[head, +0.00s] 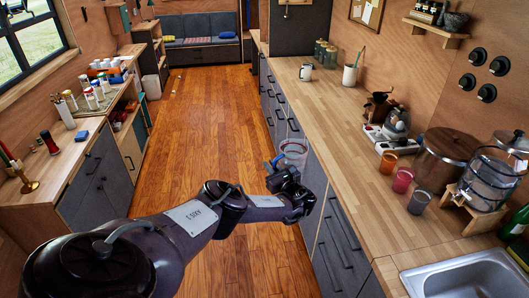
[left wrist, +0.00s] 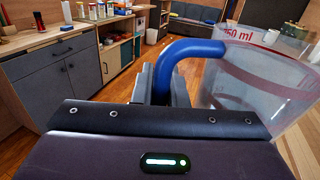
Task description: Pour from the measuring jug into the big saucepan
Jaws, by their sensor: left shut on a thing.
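The measuring jug (head: 294,152) is clear, with a blue handle and red markings. My left gripper (head: 279,171) is shut on its handle and holds it over the floor aisle, beside the right counter's front. In the left wrist view the jug (left wrist: 262,80) fills the right side, its blue handle running into the fingers (left wrist: 160,85). It looks roughly upright; I cannot tell whether it holds anything. A large brown round vessel (head: 443,160) stands on the right counter; I cannot tell whether it is the big saucepan. My right gripper is not in view.
The right counter (head: 343,125) has a long clear stretch. Three coloured cups (head: 403,180), a scale-like appliance (head: 393,128) and a glass dispenser (head: 486,178) stand towards its right, with a sink (head: 465,278) in front. Left cabinets (head: 95,175) border the open wooden floor (head: 195,120).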

